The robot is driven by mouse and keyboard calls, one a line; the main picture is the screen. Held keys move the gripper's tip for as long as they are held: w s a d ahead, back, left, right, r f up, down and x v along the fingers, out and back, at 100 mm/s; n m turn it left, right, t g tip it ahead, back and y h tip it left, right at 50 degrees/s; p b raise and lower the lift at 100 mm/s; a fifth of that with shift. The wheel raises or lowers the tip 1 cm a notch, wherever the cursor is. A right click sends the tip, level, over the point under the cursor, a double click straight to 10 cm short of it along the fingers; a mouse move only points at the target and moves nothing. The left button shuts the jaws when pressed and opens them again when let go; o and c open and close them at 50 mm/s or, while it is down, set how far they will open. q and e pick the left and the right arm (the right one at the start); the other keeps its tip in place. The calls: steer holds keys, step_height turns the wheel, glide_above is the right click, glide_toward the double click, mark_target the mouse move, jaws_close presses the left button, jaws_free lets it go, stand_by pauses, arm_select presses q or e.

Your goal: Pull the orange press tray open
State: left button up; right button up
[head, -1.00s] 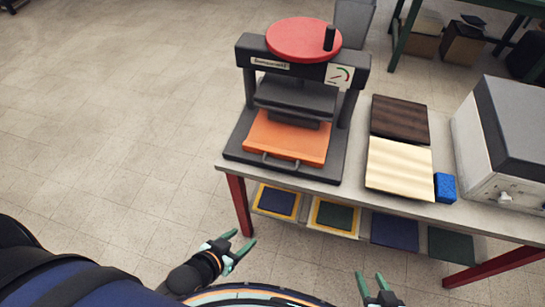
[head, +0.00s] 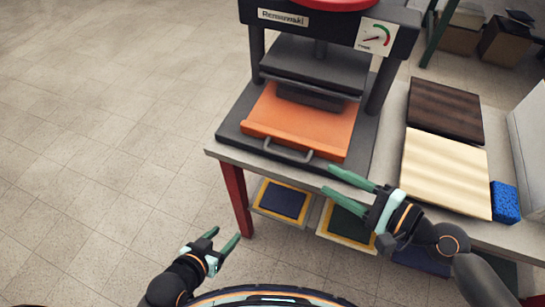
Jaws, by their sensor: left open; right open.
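The orange press tray (head: 299,126) lies in the dark press (head: 318,62), on its base plate. A grey bar handle (head: 287,152) runs along its front edge. The rear of the tray is hidden under the press plate. My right gripper (head: 338,183) is open and empty, in front of and a little right of the handle, with its fingers pointing left. The fingers look apart from the handle. My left gripper (head: 225,241) is open and empty, low over the floor left of the bench, well away from the tray.
The press stands on a light bench (head: 392,167) with red legs. Right of it lie a dark wood board (head: 445,110), a pale board (head: 446,169) and a blue block (head: 505,202). Framed panels (head: 283,199) sit on the shelf below. Floor to the left is clear.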

mark_target(295, 159)
steer(key=x, duration=1.2)
steer(key=shift+w+a+r+p, duration=0.15)
steer(key=shift+a+p, duration=0.15)
steer(key=shift+a, duration=0.15)
steer(key=c, duration=0.7)
steer(key=shift+r, duration=0.1)
jaws_close()
steer(key=shift+w+d+r, duration=0.1)
steer(key=shift+w+d, duration=0.05)
steer(key=shift+d, duration=0.05)
